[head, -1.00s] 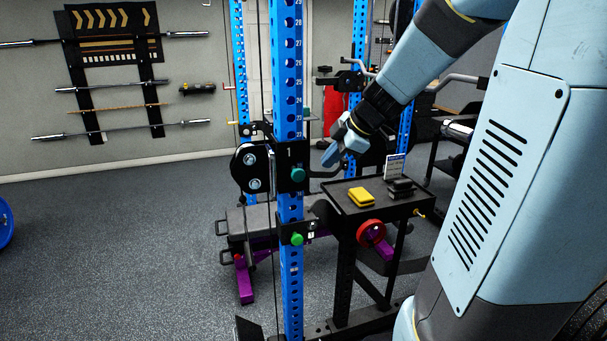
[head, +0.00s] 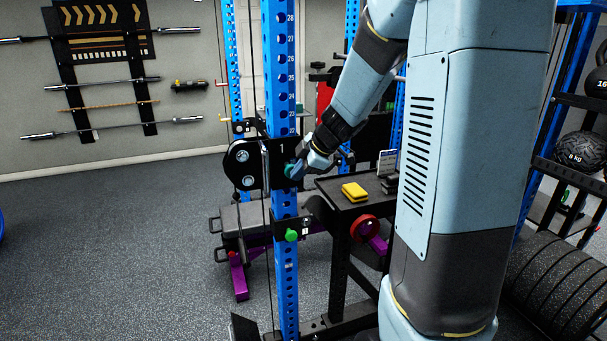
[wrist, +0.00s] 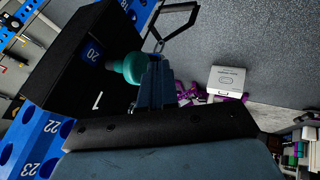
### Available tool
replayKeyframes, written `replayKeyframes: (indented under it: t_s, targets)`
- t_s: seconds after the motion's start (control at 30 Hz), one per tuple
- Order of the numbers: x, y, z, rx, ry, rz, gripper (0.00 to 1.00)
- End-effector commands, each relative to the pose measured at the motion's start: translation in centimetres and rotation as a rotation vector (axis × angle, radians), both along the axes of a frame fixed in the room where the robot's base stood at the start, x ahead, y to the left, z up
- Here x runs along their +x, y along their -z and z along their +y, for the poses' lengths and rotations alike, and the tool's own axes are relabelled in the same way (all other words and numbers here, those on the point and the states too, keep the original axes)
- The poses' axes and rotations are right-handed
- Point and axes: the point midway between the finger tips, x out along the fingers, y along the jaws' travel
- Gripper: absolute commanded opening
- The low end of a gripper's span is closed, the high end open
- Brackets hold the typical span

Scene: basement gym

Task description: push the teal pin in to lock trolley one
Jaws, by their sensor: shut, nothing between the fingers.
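The teal pin (head: 288,171) has a round knob and sticks out of the black trolley marked 1 (head: 245,166) on the blue upright. In the wrist view the teal pin (wrist: 127,68) shows its knob and a narrower stem against the black plate of trolley one (wrist: 75,76). My gripper (head: 299,169) is shut and empty, right beside the knob and partly covering it in the head view. In the wrist view my gripper's fingertips (wrist: 156,66) are at the knob's right edge. I cannot tell whether they touch it. How deep the pin sits is not clear.
A green knob (head: 291,235) sits lower on the blue upright (head: 286,267). A bench (head: 238,216) stands behind the upright. The floor at left is clear.

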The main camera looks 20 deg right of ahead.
Motion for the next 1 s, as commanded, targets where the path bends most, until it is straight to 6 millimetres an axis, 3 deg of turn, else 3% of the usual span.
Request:
replayKeyframes:
  t_s: [0.57,0.8,1.0]
  targets:
    - [1.1,0.0,-0.1,0.0,0.001,0.0,0.0]
    - [3.2,0.0,-0.1,0.001,0.001,0.002,0.0]
    - [3.6,-0.1,-0.1,0.0,0.002,-0.002,0.0]
